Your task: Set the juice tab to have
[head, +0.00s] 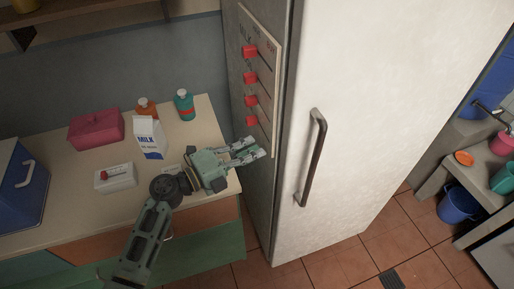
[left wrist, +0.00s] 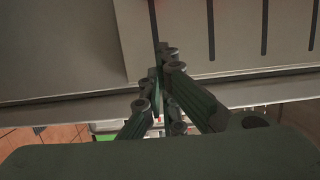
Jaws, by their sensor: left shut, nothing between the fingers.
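A pale board (head: 268,48) with several red tabs is mounted on the side of the fridge. The tabs sit one above another at the left ends of dark slots: a top tab (head: 250,51), a lower one (head: 251,77), another (head: 252,100) and a bottom one (head: 251,121). Which tab is juice I cannot read. My left gripper (head: 257,147) is shut and empty, just below the bottom tab near the board's lower end. In the left wrist view the fingers (left wrist: 164,72) are together beside the board (left wrist: 235,35) and its slots; no tab shows there. My right gripper is not in view.
The fridge (head: 390,90) with its handle (head: 312,157) stands right of the board. On the counter (head: 75,205) are a milk carton (head: 149,138), pink box (head: 96,130), white box (head: 115,178), two bottles (head: 183,105) and a blue box (head: 22,190). The tiled floor ahead is clear.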

